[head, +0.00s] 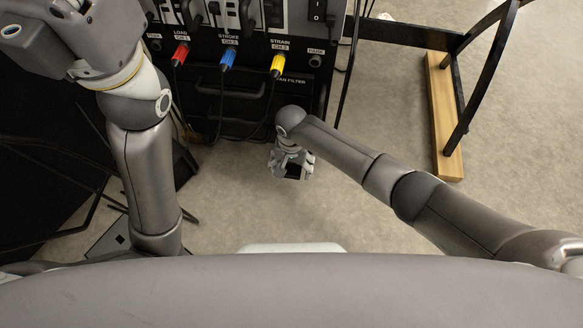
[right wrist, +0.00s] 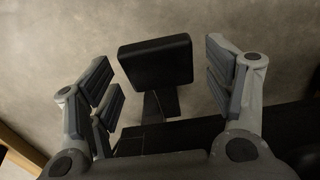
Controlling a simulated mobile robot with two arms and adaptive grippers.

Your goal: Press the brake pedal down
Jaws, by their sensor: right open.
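The brake pedal, a black rectangular pad (right wrist: 156,61) on a short dark arm, shows in the right wrist view between the two fingers of my right gripper. The floor lies behind it. My right gripper (head: 292,168) is open, with a finger to the left and a finger to the right of the pad. Gaps show on both sides, and neither finger appears to grip it. In the head view the gripper is low in front of the black cabinet and mostly hides the pedal. My left arm rises at the left; its gripper is not in view.
The black equipment cabinet (head: 255,98) has red (head: 180,54), blue (head: 228,60) and yellow (head: 277,65) plugs with hanging cables. A black frame on a wooden foot (head: 445,115) stands at the right. Floor between them is clear.

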